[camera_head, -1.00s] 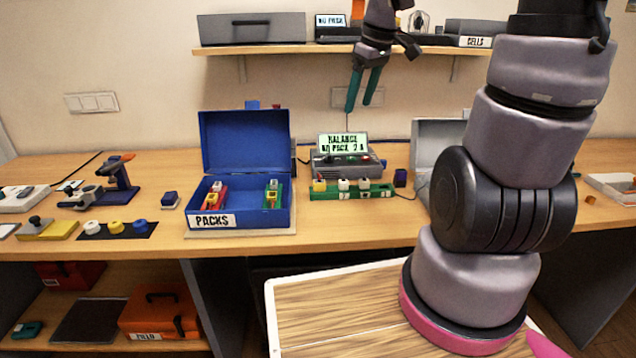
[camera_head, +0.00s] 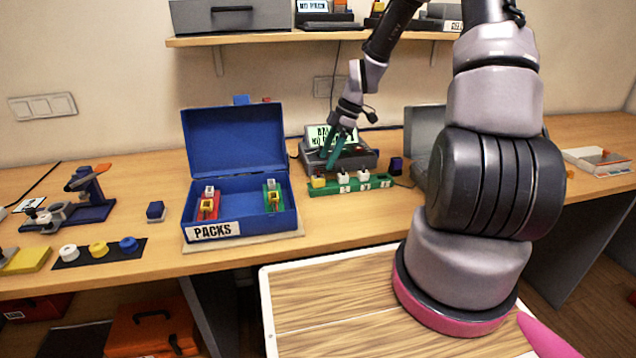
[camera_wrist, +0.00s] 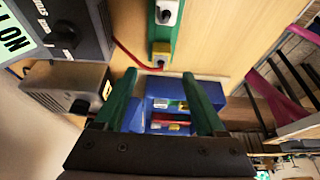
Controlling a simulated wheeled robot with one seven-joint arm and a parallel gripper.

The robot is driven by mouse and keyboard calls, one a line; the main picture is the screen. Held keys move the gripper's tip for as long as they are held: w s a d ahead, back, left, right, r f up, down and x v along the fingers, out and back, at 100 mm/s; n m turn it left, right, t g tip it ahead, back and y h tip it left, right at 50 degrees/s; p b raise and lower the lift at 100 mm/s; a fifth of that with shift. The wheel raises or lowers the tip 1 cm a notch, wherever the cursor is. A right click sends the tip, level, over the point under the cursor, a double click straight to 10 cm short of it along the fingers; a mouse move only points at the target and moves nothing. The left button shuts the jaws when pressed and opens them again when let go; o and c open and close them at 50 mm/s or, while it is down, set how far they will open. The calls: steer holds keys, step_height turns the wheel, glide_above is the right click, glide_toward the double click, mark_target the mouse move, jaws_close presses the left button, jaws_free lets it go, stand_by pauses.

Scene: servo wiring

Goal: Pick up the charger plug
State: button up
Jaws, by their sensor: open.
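A green strip (camera_head: 352,185) on the bench carries a yellow plug-like block (camera_head: 318,181) at its left end and white ones beside it. In the wrist view the yellow block (camera_wrist: 161,50) is at the strip's near end, and a red lead (camera_wrist: 135,55) runs up to it. I cannot tell for certain that this block is the charger plug. The grey charger (camera_head: 352,160) stands behind the strip, its lit display partly hidden by my gripper. My gripper (camera_head: 332,154), with teal fingers, is open and empty in front of the charger. Its spread fingers also show in the wrist view (camera_wrist: 159,76).
A grey open-lidded case (camera_head: 424,130) stands right. A shelf (camera_head: 300,36) hangs above.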

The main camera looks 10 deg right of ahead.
mark_target(318, 176)
steer(key=shift+x, duration=3.1)
jaws_close()
